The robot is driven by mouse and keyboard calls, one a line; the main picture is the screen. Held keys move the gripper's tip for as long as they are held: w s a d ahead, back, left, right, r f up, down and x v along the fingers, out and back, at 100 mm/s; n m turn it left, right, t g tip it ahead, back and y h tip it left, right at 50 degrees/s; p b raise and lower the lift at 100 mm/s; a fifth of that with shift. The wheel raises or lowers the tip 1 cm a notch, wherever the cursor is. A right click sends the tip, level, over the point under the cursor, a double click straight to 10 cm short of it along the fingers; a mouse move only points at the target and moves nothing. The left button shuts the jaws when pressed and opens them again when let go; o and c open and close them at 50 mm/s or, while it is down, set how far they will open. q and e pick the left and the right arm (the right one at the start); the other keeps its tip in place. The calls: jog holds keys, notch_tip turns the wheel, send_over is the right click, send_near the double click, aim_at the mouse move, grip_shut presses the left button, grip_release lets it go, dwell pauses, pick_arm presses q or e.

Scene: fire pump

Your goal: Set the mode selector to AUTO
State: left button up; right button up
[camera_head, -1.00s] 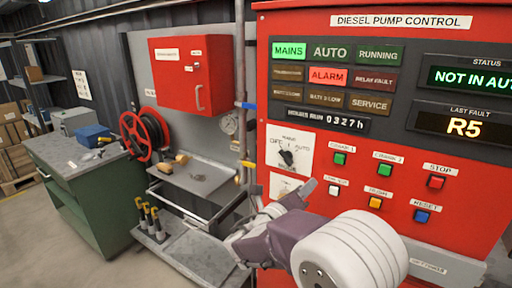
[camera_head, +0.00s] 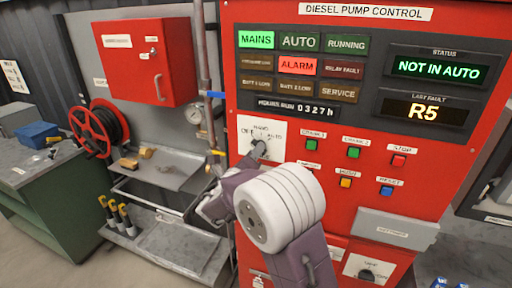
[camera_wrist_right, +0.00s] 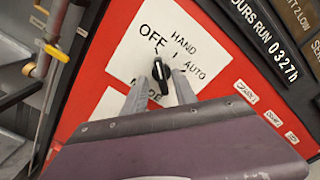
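The black mode selector knob (camera_wrist_right: 161,72) sits on a white plate (camera_wrist_right: 143,48) marked OFF, HAND and AUTO. In the right wrist view its upper end leans toward OFF. My right gripper (camera_wrist_right: 160,84) is open, with one finger on each side of the knob and a narrow gap showing; contact is not clear. In the head view the right gripper (camera_head: 257,150) is at the selector plate (camera_head: 268,131) and partly hides the knob. The status display (camera_head: 438,69) reads NOT IN AUTO. The AUTO lamp (camera_head: 299,41) is dim. My left gripper is not in view.
Several push buttons, such as the red STOP button (camera_head: 398,160), are right of my right gripper. Pipes with a gauge (camera_head: 194,115) run left of the red cabinet (camera_head: 470,150). A hose reel (camera_head: 100,128) and a green workbench (camera_head: 50,205) stand farther left.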

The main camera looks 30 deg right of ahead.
jog(key=shift+w+d+r, duration=0.1)
jog(key=shift+w+d, duration=0.15)
jog(key=shift+d, duration=0.55)
jog(key=shift+w+a, duration=0.2)
jog(key=shift+c, duration=0.3)
jog(key=c, duration=0.5)
jog(key=shift+d, duration=0.1)
grip_shut()
